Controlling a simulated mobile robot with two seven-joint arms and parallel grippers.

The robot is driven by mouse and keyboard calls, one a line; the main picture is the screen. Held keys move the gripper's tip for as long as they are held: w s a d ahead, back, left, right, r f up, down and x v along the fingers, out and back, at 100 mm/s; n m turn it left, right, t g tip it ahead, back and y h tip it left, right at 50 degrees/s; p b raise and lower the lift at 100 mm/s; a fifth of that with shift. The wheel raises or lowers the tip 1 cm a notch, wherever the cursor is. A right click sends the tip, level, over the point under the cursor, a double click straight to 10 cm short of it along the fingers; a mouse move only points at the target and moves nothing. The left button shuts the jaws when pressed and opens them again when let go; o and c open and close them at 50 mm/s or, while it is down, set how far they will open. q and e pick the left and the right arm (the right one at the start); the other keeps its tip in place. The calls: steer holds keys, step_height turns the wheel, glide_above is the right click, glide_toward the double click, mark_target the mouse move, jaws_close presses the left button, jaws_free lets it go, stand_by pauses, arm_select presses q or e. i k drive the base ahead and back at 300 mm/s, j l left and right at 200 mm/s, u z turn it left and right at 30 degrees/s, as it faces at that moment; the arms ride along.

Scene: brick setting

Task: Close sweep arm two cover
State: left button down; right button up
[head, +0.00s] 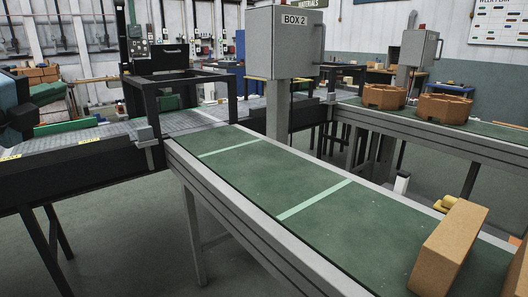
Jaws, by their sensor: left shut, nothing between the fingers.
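A grey metal box labelled BOX 2 (270,50) stands on a grey post behind the near conveyor, at the upper middle of the head view. It has a handle on its right edge. I take it to carry the sweep arm two cover; from here I cannot tell whether the cover is fully closed. My left gripper (18,118) seems to be the dark shape at the left edge, partly cut off. It is shut and empty, well to the left of the box and apart from it. My right gripper is not in view.
The green near conveyor (290,200) runs from centre left to the lower right, with a brown brick (449,248) at its end. A black frame (180,100) spans the left conveyor. Two brown shaped bricks (384,96) (444,107) sit on the far conveyor, near another grey box (416,48).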

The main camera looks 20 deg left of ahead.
mark_target(164, 58)
steer(key=i+j+z, duration=0.1)
steer(key=j, duration=0.35)
steer(key=i+j, duration=0.2)
steer(key=j, duration=0.25)
steer(key=i+j+z, duration=0.15)
steer(key=j, duration=0.3)
steer(key=i+j+z, duration=0.1)
steer(key=j, duration=0.35)
steer(key=i+j, duration=0.1)
steer(key=j, duration=0.35)
steer(key=i+j+z, duration=0.15)
steer(key=j, duration=0.35)
steer(key=i+j+z, duration=0.1)
steer(key=j, duration=0.35)
steer(key=i+j, duration=0.15)
steer(key=j, duration=0.3)
steer(key=i+j+z, duration=0.1)
steer(key=j, duration=0.25)
steer(key=i+j+z, duration=0.1)
steer(key=j, duration=0.25)
steer(key=i+j, duration=0.25)
steer(key=i+j+z, duration=0.15)
steer(key=j, duration=0.3)
